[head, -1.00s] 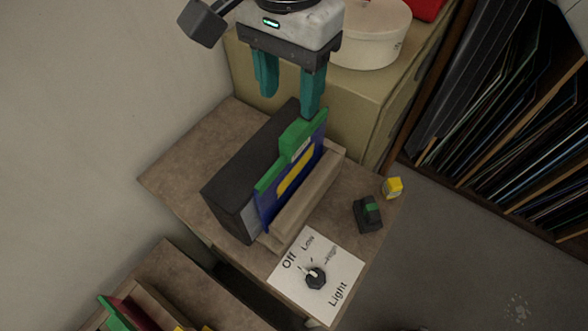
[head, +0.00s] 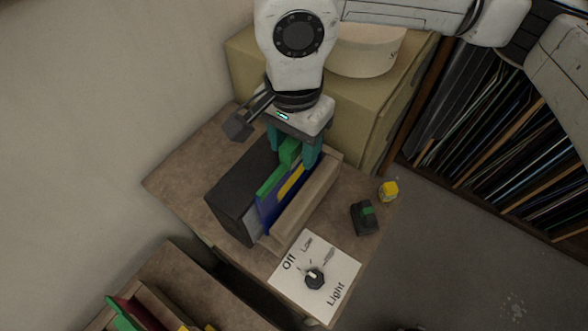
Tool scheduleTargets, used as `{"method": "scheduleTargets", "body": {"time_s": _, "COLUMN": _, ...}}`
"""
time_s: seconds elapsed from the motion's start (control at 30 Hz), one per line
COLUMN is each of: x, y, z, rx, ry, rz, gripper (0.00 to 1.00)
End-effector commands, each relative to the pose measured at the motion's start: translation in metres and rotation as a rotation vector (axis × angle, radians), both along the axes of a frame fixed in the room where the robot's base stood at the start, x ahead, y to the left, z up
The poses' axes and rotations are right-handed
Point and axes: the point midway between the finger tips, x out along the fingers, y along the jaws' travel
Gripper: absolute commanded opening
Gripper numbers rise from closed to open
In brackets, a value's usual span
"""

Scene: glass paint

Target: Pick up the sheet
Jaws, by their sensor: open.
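The sheet (head: 269,209) is a blue panel with a yellow patch and a green top edge with a raised green tab (head: 289,152). It stands on edge, slightly tilted, between a dark block (head: 228,198) and a brown wooden rail (head: 308,202). My gripper (head: 293,156) is over the far end of the sheet, pointing down. Its teal fingers are apart, one on each side of the green tab. I cannot tell whether either finger touches it. The lower edge of the sheet is hidden by the rail.
A light switch plate (head: 336,269) with a knob lies in front on the table (head: 181,177). A small black-and-green block (head: 364,218) and a yellow cube (head: 389,190) are at the right. A tan cabinet (head: 349,103) with a round box (head: 366,54) stands close behind.

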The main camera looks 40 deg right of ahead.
Motion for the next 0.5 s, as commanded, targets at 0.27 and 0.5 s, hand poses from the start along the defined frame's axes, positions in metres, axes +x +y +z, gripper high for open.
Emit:
{"method": "scheduleTargets", "body": {"time_s": 0.27, "x": 0.0, "y": -0.0001, "z": 0.0003, "rx": 0.0, "ry": 0.0, "rz": 0.0, "gripper": 0.37}}
{"method": "scheduleTargets", "body": {"time_s": 0.5, "x": 0.0, "y": -0.0001, "z": 0.0005, "rx": 0.0, "ry": 0.0, "rz": 0.0, "gripper": 0.14}}
